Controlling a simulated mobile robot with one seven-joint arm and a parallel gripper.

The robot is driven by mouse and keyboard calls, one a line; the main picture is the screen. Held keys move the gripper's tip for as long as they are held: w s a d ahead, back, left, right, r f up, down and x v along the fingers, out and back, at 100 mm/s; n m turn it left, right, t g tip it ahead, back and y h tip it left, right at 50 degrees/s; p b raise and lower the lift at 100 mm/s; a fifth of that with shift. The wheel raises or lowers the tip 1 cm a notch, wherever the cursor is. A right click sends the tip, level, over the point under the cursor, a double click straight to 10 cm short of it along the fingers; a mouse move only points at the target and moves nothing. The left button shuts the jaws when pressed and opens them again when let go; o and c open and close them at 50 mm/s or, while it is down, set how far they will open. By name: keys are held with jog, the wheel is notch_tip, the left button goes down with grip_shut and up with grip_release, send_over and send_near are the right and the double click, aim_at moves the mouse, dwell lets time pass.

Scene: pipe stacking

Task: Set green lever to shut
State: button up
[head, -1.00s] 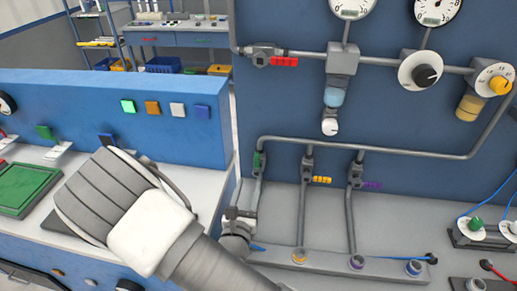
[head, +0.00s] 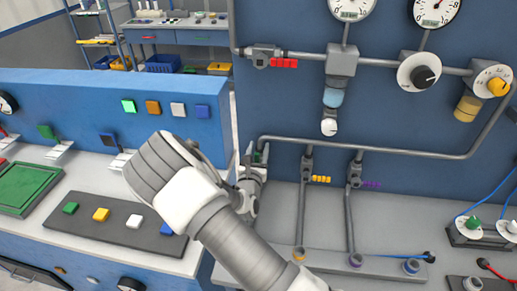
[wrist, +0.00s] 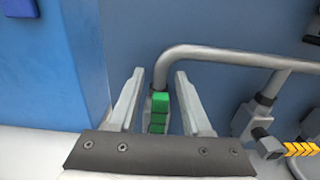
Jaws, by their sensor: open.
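The green lever (wrist: 158,112) is a short row of green segments on the leftmost vertical pipe branch. In the wrist view it points along the pipe, between my two fingers. My gripper (wrist: 159,76) is open, with one finger on each side of the lever and a visible gap to each.
A yellow lever (head: 321,180) and a purple lever (head: 371,184) stick out sideways on the neighbouring pipes to the right. A horizontal grey pipe (head: 390,152) runs just above. The blue side wall (wrist: 85,60) is close on the left.

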grip_shut()
dwell(1.5)
